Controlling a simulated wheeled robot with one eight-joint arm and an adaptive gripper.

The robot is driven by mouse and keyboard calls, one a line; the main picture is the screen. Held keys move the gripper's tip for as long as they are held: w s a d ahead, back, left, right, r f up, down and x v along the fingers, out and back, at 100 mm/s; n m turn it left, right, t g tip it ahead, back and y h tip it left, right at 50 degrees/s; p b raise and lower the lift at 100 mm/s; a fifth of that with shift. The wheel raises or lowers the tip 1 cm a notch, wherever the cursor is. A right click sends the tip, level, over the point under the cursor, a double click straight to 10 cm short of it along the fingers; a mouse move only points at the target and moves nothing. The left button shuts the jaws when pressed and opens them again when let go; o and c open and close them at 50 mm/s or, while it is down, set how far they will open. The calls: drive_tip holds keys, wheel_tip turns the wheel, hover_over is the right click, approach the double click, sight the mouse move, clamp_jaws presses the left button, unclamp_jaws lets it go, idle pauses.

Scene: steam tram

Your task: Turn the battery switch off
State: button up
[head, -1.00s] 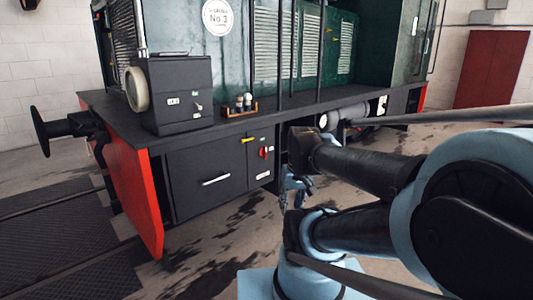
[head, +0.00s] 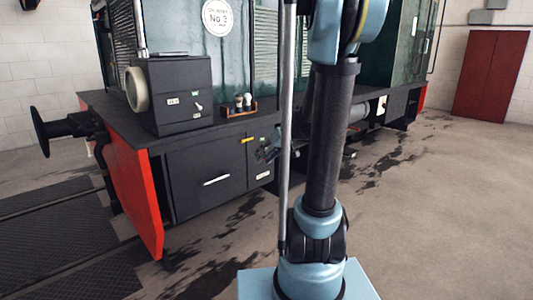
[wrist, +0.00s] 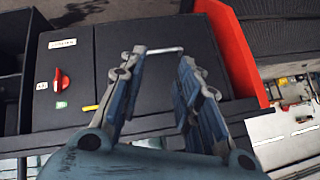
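The red rotary switch (wrist: 61,80) is mounted on the dark front of a box under the tram's deck, with small labels around it, in the left part of the wrist view. Which way its handle is set is hard to read. The switch is not between the fingers.
A yellow handle (wrist: 91,107) sits on the panel near the switch. A silver bar handle (head: 216,180) is on the cabinet door. A grey box with a small lever (head: 198,106) and a tray of bulbs (head: 239,108) stand on the deck above. The floor at right is clear.

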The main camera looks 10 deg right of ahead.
drive_tip(key=w+d+f+n+t+y, duration=0.1)
drive_tip(key=w+d+f+t+y, duration=0.15)
drive_tip(key=w, duration=0.75)
drive_tip(key=w+d+f+n+t+y, duration=0.1)
drive_tip(key=w+d, duration=0.2)
drive_tip(key=w, duration=0.7)
drive_tip(key=w+d+f+t, duration=0.6)
drive_tip(key=w+d+f, duration=0.4)
drive_tip(key=d+f, duration=0.15)
drive_tip(key=a+x, duration=0.1)
drive_tip(key=x, duration=1.6)
drive_tip(key=shift+a+n+y, duration=0.25)
drive_tip(key=shift+n+y, duration=0.1)
drive_tip(key=shift+n, duration=0.05)
drive_tip(key=shift+s, duration=0.15)
clamp_jaws()
